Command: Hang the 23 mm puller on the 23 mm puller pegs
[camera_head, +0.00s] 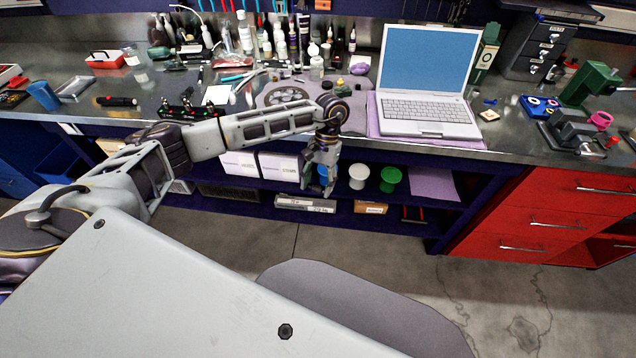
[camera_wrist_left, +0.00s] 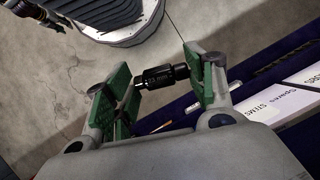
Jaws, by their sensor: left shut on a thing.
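My left gripper (camera_head: 318,190) hangs below the front edge of the bench, in front of the shelf. In the left wrist view its green-padded fingers (camera_wrist_left: 160,88) are shut on a small black cylindrical tool with faint print, which I take to be the 23 mm puller (camera_wrist_left: 163,76). The puller lies crosswise between the pads, clear of any surface. In the head view the fingers hide most of it. I cannot make out the 23 mm puller pegs in either view.
The steel bench (camera_head: 225,75) is crowded with bottles and tools. An open laptop (camera_head: 425,107) stands right of my left wrist. The floor (camera_head: 235,240) in front is clear.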

